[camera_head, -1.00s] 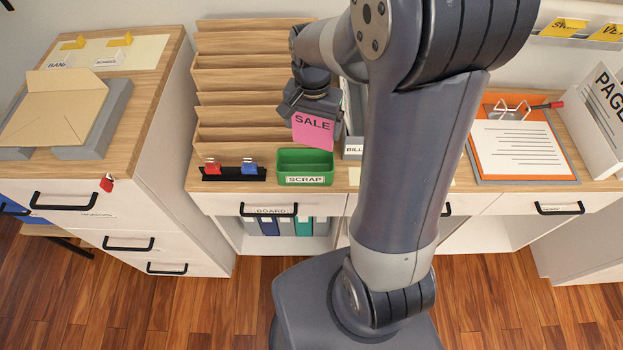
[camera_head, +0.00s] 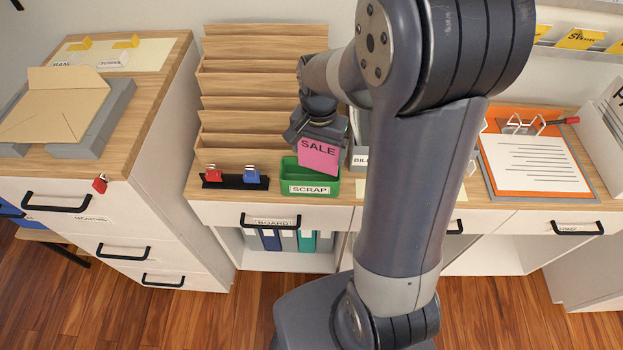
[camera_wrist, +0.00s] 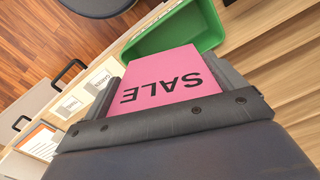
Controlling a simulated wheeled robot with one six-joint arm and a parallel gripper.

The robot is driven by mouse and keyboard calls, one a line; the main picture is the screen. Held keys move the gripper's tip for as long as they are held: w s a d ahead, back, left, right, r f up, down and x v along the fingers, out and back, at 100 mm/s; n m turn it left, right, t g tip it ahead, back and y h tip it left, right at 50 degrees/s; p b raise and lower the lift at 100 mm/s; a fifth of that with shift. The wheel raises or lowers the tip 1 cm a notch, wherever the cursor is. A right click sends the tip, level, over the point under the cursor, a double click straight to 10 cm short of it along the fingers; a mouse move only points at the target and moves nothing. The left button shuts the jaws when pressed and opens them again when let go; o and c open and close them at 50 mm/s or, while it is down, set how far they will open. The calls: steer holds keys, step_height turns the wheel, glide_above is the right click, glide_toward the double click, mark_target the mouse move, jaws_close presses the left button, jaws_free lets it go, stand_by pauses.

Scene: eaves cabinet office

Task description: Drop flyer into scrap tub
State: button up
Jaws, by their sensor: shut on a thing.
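The flyer (camera_head: 319,157) is a pink sheet marked SALE. My gripper (camera_head: 318,138) is shut on its upper part, and the sheet hangs down from the jaws. The scrap tub (camera_head: 311,189) is a green open box labelled SCRAP on the counter. In the head view the flyer's lower part overlaps the tub's opening; I cannot tell whether it is below the rim. In the wrist view the flyer (camera_wrist: 167,79) sticks out from my gripper (camera_wrist: 165,100) towards the tub (camera_wrist: 185,28), covering part of it.
A wooden tiered rack (camera_head: 245,110) stands behind and left of the tub. A black holder with red and blue clips (camera_head: 234,181) is just left of it. A grey bin labelled BILL (camera_head: 361,158) stands close on the right. A clipboard (camera_head: 533,158) lies farther right.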

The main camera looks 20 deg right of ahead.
steer(key=o, duration=0.7)
step_height(320, 180, up, 11)
steer(key=shift+f, duration=0.1)
step_height(320, 180, down, 11)
steer(key=shift+f, duration=0.1)
steer(key=shift+r+p, duration=1.95)
steer(key=shift+r, duration=0.65)
